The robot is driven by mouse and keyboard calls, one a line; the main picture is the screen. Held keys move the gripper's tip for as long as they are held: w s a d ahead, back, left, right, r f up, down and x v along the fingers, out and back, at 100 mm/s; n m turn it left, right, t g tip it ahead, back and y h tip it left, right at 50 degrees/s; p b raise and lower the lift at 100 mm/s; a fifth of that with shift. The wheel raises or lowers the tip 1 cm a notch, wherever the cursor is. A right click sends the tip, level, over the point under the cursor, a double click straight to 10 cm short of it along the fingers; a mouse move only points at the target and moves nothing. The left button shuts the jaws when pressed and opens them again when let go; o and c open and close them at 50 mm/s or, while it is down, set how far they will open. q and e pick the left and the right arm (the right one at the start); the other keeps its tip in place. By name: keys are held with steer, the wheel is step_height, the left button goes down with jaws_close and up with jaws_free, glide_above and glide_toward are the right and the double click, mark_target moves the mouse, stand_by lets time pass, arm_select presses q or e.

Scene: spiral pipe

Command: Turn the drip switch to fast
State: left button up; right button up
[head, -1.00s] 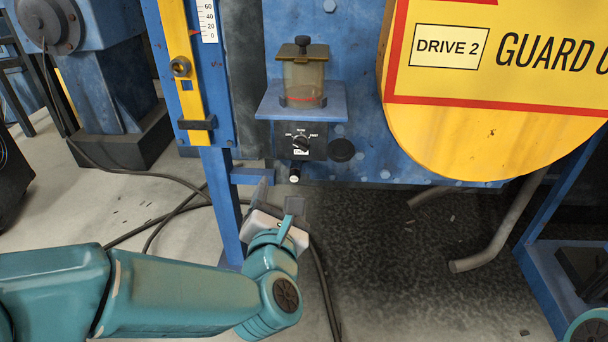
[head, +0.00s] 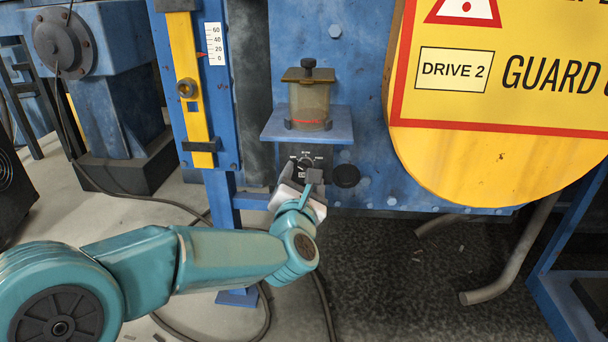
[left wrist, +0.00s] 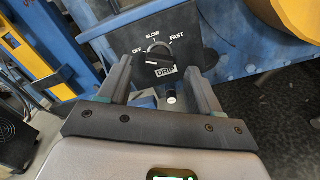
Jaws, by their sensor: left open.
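The drip switch (left wrist: 158,57) is a round black knob on a dark panel marked OFF, SLOW and FAST, with a DRIP label below. Its white mark appears on the left, on the OFF side. In the head view the switch (head: 304,162) sits under the oil reservoir's shelf, partly covered by my gripper. My left gripper (head: 301,176) is open just in front of and below the panel. In the left wrist view its fingers (left wrist: 160,70) appear on either side of the knob; contact cannot be told. My right gripper is not in view.
The amber oil reservoir (head: 310,103) stands on a blue shelf (head: 335,130) above the panel. A black round cap (head: 346,176) is right of it. A yellow guard (head: 480,180) overhangs at right. A blue post with a yellow strip (head: 187,90) stands at left.

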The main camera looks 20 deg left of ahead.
mark_target(306, 166)
arm_select(q)
steer(key=shift+x, duration=1.05)
steer(key=shift+c, duration=0.3)
steer(key=c, duration=1)
